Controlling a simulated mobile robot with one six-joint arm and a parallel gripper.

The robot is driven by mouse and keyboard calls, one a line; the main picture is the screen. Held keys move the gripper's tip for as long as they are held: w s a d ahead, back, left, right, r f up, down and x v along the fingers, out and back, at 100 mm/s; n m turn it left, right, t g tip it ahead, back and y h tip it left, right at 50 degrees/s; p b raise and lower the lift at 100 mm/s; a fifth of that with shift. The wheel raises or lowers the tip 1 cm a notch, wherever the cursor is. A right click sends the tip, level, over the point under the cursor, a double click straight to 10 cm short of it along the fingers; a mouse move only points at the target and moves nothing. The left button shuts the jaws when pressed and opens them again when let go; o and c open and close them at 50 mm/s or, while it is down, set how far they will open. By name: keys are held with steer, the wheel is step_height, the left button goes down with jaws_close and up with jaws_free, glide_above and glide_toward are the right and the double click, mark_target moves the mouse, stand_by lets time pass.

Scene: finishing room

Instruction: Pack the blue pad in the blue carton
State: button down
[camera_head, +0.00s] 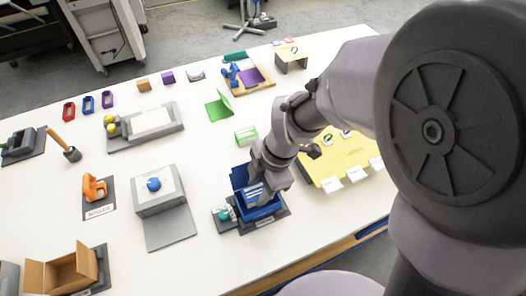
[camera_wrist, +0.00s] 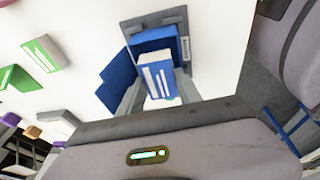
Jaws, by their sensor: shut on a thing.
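The blue carton (camera_head: 268,210) stands open on a grey base at the table's right front, with a flap (camera_head: 239,176) raised. In the wrist view the blue carton (camera_wrist: 150,42) shows beyond my fingers, its flap (camera_wrist: 117,78) out to the left. My gripper (camera_head: 256,188) points down over the carton. It is shut on the blue pad (camera_wrist: 152,62), a blue block with white stripes, which also shows between the fingers in the head view (camera_head: 253,194). The pad is at the carton's mouth; how deep it sits I cannot tell. My gripper hides part of the carton.
A small teal-topped part (camera_head: 223,214) is on the base left of the carton. A green and white box (camera_head: 246,135) stands behind it. A yellow board (camera_head: 350,172) with white cards lies to the right. A grey device with a blue dome (camera_head: 154,184) stands left. White table between is clear.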

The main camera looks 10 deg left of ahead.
steer(key=shift+f+b, duration=0.5)
steer(key=shift+b, duration=0.05)
stand_by(0.4)
steer(key=c, duration=0.7)
jaws_free()
steer(key=shift+c, duration=0.2)
step_height(320, 180, up, 10)
steer(key=p, duration=0.7)
